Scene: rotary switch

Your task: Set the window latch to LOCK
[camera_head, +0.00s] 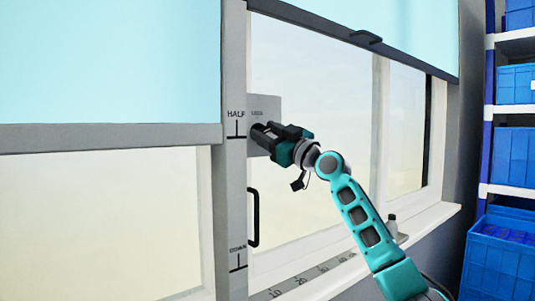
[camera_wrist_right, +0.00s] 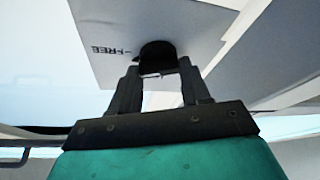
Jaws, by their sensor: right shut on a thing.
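The window latch is a grey plate (camera_head: 265,102) on the window frame, with a small label above my gripper that is too small to read surely. In the right wrist view the plate (camera_wrist_right: 205,32) carries a black knob (camera_wrist_right: 157,54) and the word FREE with a tick beside the knob. My right gripper (camera_head: 260,134) is at the plate, its fingers pointing at it. In the wrist view its fingertips (camera_wrist_right: 158,71) are at the knob, shut on it. The knob is hidden by the gripper in the head view. My left gripper is not in view.
A grey post (camera_head: 234,185) with HALF and DOWN marks stands left of the latch. A black handle (camera_head: 253,218) is below it. Blue blinds (camera_head: 105,60) hang above. Shelves with blue bins (camera_head: 515,155) are at the right.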

